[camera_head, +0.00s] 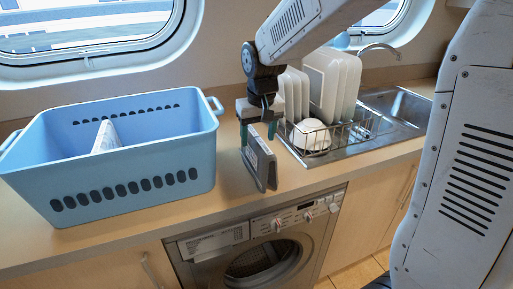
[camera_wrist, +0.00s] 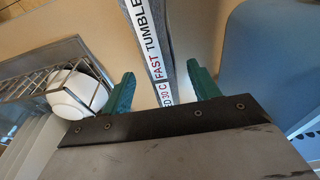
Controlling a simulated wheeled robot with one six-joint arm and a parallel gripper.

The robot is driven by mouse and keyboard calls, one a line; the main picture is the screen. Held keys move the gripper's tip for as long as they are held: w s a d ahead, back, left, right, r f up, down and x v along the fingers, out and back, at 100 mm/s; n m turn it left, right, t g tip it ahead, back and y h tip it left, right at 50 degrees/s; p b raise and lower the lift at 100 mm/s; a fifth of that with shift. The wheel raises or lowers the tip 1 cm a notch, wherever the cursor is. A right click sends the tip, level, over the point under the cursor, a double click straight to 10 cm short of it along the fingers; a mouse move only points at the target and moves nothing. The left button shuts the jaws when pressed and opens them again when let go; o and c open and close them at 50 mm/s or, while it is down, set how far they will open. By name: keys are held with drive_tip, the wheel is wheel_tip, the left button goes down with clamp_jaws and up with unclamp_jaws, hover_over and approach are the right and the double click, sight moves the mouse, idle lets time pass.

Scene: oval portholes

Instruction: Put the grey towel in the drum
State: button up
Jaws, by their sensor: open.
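The grey towel (camera_head: 262,165) stands folded on the counter above the washing machine, tilted like a narrow tent. Its white label strip with printed words faces up in the wrist view (camera_wrist: 152,50). My gripper (camera_head: 258,133) is over the towel with its green fingers pointing down. In the wrist view, the fingers (camera_wrist: 162,82) are open, one on each side of the towel, with gaps showing between them and it. The drum (camera_head: 266,264) shows as a dark, perforated round opening in the machine's front, below the counter; its lower part is cut off by the frame edge.
A blue basket (camera_head: 130,186) with a white item (camera_head: 106,137) inside stands left of the towel. A wire dish rack (camera_head: 335,134) with plates and a white bowl (camera_head: 310,134) stands to the right, beside the sink (camera_head: 400,106). The counter's front strip is clear.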

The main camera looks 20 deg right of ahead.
drive_tip(key=r, duration=0.3)
drive_tip(key=s+r, duration=0.1)
drive_tip(key=r, duration=0.1)
drive_tip(key=shift+r, duration=0.35)
drive_tip(key=shift+s+r, duration=0.25)
drive_tip(key=shift+s, duration=0.1)
drive_tip(key=s+d+f, duration=0.1)
drive_tip(key=s+d, duration=0.2)
drive_tip(key=s, duration=2.4)
drive_tip(key=shift+s+g, duration=0.25)
drive_tip(key=shift+g, duration=0.05)
drive_tip(key=shift+f, duration=0.1)
